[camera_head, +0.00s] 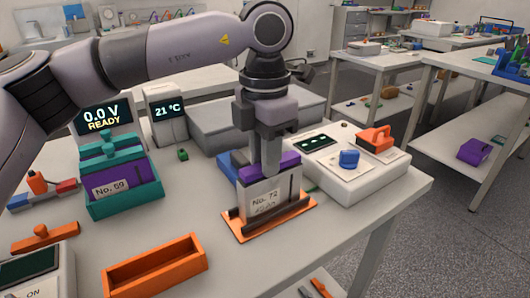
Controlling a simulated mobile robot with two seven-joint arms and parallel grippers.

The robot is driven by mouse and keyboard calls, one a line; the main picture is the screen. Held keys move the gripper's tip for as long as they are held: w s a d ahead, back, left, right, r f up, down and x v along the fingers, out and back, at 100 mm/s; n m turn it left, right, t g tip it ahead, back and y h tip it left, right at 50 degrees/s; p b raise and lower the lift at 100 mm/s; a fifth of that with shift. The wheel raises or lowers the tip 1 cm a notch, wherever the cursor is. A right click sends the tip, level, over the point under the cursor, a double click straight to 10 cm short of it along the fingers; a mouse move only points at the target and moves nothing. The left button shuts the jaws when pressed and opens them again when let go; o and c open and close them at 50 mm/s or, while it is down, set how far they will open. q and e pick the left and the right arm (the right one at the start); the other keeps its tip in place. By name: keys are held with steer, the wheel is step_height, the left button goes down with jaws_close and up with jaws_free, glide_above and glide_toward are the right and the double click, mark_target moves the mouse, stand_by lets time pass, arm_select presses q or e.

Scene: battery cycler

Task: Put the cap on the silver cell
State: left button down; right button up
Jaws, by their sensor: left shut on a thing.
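The silver cell (258,203), a grey box labelled No. 72, stands upright on an orange base plate (238,231) near the table's right front. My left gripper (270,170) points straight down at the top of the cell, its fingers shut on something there. A purple piece (290,160), which looks like the cap, shows around the fingertips at the cell's top. The fingers partly hide it, and I cannot tell whether it is fully seated. My right gripper is not in view.
An empty orange tray (155,277) lies at the front. A white unit (365,180) with a blue knob and orange part is right of the cell. Displays (103,117) stand behind. Free tabletop lies between tray and cell.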

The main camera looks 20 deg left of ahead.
arm_select(q)
steer(key=shift+c, duration=2)
jaws_free()
steer(key=shift+r, duration=0.1)
steer(key=shift+r+p, duration=2.6)
steer(key=shift+r, duration=0.85)
jaws_close()
steer(key=shift+f, duration=0.2)
